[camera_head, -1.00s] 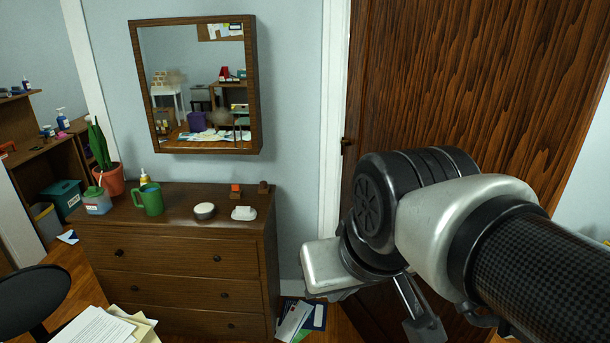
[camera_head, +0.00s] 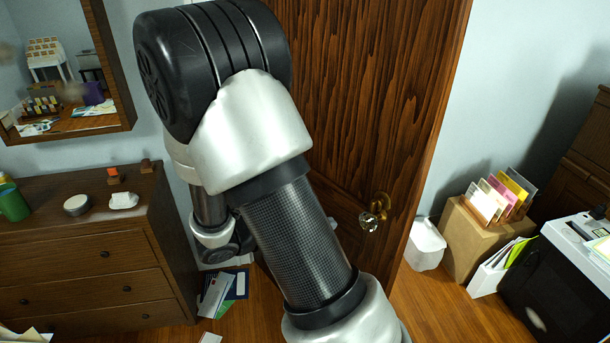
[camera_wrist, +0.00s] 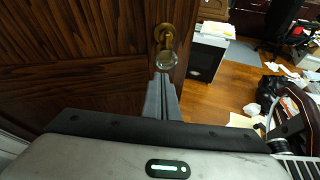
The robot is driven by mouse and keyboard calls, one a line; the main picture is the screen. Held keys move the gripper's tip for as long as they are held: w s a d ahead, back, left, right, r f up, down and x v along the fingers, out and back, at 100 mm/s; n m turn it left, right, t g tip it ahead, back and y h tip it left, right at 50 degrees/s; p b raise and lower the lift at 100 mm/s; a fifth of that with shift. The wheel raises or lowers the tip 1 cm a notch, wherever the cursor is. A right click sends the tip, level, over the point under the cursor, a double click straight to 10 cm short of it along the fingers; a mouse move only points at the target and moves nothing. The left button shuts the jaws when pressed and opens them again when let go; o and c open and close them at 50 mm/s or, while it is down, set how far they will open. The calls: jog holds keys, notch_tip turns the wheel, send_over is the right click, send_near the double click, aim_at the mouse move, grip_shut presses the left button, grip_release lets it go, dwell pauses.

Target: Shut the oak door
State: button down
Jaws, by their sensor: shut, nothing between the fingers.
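The oak door (camera_head: 375,100) is dark brown wood with strong grain and stands open, its free edge to the right in the head view. Its brass handle with a clear glass knob (camera_head: 373,215) sits near that edge. In the wrist view the door (camera_wrist: 80,50) fills the left, and the knob (camera_wrist: 166,60) is just beyond my fingertips. My gripper (camera_wrist: 160,78) is shut and empty, pointing towards the knob; whether it touches the knob I cannot tell. In the head view my arm hides the gripper and part of the door.
A brown dresser (camera_head: 80,255) with small items stands left of the door. Papers (camera_head: 222,293) lie on the floor beside it. Right of the door are a white bin (camera_head: 425,245), a cardboard box (camera_head: 470,240) with folders and a black shredder-like machine (camera_head: 550,285). Some wooden floor is clear.

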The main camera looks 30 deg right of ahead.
aim_at(364, 207)
jog(key=w+d+f+n, duration=0.1)
jog(key=w+d, duration=0.1)
jog(key=d, duration=0.2)
jog(key=w+d+f+n+t+p, duration=0.1)
jog(key=d+f, duration=0.1)
jog(key=d, duration=0.2)
jog(key=w+d+f, duration=0.2)
jog(key=d, duration=0.2)
jog(key=shift+w+d+f+n+t+h+p, duration=0.25)
jog(key=shift+w+d+n+t+h+p, duration=0.05)
jog(key=shift+d+n+h, duration=0.1)
